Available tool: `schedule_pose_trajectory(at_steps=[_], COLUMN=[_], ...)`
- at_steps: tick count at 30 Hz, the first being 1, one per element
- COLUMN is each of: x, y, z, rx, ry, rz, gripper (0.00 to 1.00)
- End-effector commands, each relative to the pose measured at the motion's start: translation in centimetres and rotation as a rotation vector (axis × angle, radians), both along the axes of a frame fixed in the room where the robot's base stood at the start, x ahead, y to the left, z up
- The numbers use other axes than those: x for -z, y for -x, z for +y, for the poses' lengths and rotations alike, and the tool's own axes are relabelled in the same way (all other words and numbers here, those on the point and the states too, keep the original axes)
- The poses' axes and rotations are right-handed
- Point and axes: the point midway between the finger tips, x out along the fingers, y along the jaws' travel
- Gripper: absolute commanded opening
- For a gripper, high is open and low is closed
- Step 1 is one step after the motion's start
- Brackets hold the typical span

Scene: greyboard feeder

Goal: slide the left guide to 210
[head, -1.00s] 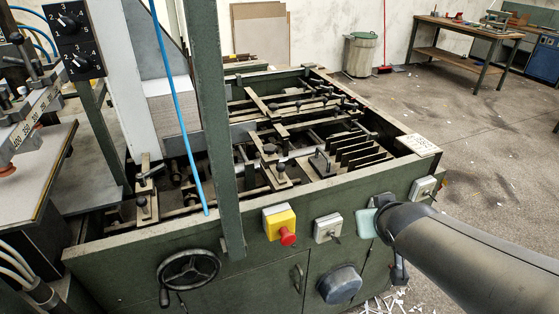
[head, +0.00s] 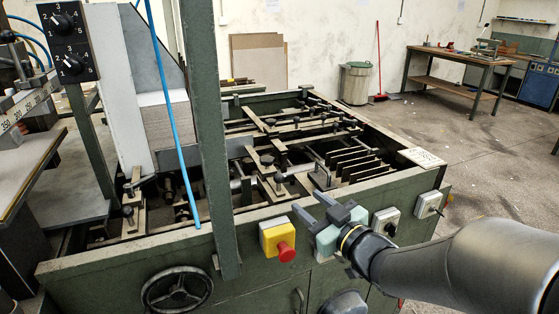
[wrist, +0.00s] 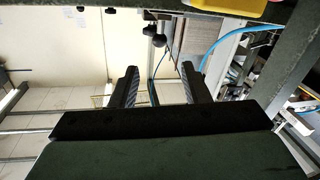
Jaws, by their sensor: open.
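The green feeder frame (head: 130,250) holds bars and brackets with black knobs. A pale bracket with a black knob (head: 128,211) stands at its left end; another knobbed bracket (head: 279,181) is nearer the middle. I cannot tell which is the left guide, and no reading of 210 is legible. My gripper (head: 308,202) is open and empty just outside the front rail, right of the yellow box, apart from both brackets. In the wrist view its two dark fingers (wrist: 160,70) are spread with nothing between them.
A green post (head: 217,130) and blue hose (head: 170,100) rise between the left bracket and my gripper. A yellow box with a red button (head: 278,239), switch boxes (head: 385,220) and a handwheel (head: 178,291) sit on the front panel. A numbered scale (head: 22,107) is at far left.

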Motion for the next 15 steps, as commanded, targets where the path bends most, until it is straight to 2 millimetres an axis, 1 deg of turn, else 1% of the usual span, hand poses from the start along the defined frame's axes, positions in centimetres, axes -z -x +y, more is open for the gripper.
schedule_pose_trajectory(at_steps=[1, 3, 4, 9, 15], x=[-0.7, -0.6, -0.2, 0.0, 0.0], y=[-0.5, -1.1, -1.6, -4.8, -8.0], z=[0.4, 0.8, 1.1, 3.4, 5.6], rx=[-0.001, 0.002, 0.001, 0.000, 0.003], ry=[0.001, 0.003, 0.003, 0.004, 0.004], rz=[0.008, 0.007, 0.004, 0.000, 0.000], gripper=[0.42, 0.42, 0.42, 0.42, 0.42])
